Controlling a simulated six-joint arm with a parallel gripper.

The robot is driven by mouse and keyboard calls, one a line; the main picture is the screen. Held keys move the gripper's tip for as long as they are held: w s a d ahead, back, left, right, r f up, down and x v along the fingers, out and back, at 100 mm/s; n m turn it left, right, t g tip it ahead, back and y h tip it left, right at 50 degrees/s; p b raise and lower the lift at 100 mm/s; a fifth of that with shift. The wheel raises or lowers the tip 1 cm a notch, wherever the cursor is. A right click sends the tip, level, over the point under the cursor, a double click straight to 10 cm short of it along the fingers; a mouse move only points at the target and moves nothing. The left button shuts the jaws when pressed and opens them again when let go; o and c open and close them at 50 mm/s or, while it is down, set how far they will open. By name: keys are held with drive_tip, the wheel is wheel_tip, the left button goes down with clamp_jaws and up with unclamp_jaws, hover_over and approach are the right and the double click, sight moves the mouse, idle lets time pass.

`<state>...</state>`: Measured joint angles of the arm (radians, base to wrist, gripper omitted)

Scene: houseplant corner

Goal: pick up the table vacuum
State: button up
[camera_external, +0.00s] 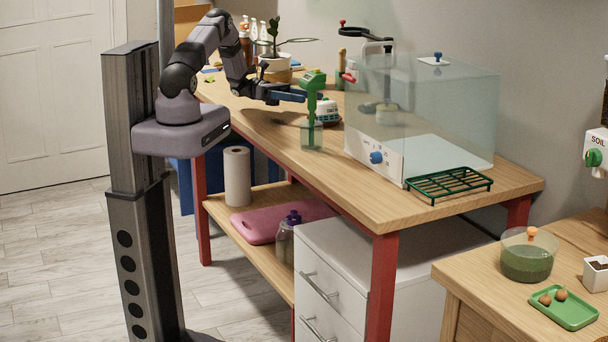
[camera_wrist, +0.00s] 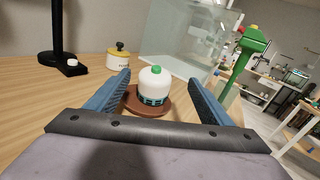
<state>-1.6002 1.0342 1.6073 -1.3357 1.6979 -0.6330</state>
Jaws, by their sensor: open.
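What looks like the table vacuum, a small white dome with a green top button and a teal slotted band, stands upright on the workbench; it shows in the wrist view (camera_wrist: 155,80) and in the external view (camera_external: 328,107). A round brown saucer (camera_wrist: 133,103) lies under it. My gripper (camera_external: 291,97) is open and empty, just left of the vacuum in the external view. In the wrist view its two blue fingers (camera_wrist: 160,78) spread to either side of the vacuum, apart from it. The vacuum's lower right is clear of the fingers there.
A clear glass case (camera_external: 440,110) stands to the right. A yellow-and-white pot with a black knob (camera_wrist: 118,60) stands behind. The bench's front-left is clear.

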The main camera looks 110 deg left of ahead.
sight(336, 108)
wheel_tip(336, 108, down, 2)
drive_tip(key=shift+f, duration=0.1)
drive_tip(key=shift+w+d+p, duration=0.15)
drive_tip(key=shift+w+p, duration=0.25)
drive_tip(key=shift+w, duration=0.3)
drive_tip(key=shift+a+p+x, duration=0.2)
drive_tip(key=shift+p+x, duration=1.15)
drive_tip(key=shift+x, duration=1.6)
drive_tip(key=shift+f, duration=0.15)
drive_tip(key=c, duration=1.4)
drive_tip(key=shift+r, duration=0.2)
